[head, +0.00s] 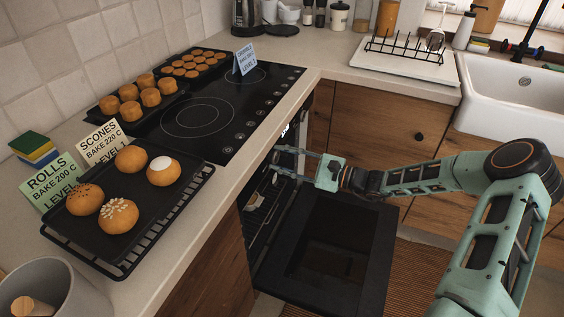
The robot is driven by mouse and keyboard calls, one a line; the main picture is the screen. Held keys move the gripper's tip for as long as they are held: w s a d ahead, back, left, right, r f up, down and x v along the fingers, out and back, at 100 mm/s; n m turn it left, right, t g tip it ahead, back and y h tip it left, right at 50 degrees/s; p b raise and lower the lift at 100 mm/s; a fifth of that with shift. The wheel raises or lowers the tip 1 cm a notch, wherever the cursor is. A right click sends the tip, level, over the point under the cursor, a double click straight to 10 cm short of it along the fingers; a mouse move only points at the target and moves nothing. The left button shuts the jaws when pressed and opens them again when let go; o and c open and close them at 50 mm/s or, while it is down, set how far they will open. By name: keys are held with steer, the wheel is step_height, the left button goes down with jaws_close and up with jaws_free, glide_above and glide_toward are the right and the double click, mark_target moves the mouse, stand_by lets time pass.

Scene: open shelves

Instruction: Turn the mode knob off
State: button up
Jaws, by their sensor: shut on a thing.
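The oven (255,215) is under the counter, with its door (335,250) folded down open and a wire rack showing inside. My gripper (275,163) reaches in from the right to the oven's front, just below the counter edge and above the open door. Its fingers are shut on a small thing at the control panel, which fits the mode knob. The knob itself is hidden by the fingers and counter edge, so its setting cannot be read. A small lit display (284,130) shows on the panel just above the gripper.
A black tray (150,205) with several rolls sits on the left counter near its edge. Two more trays of baked goods and a blue card (244,59) are by the black cooktop (225,125). The lowered door juts out below my arm. A white sink (520,95) is at right.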

steer(key=shift+n, duration=0.6)
steer(key=o, duration=1.2)
steer(key=shift+c, duration=0.2)
steer(key=shift+d, duration=0.1)
steer(key=v, duration=1.2)
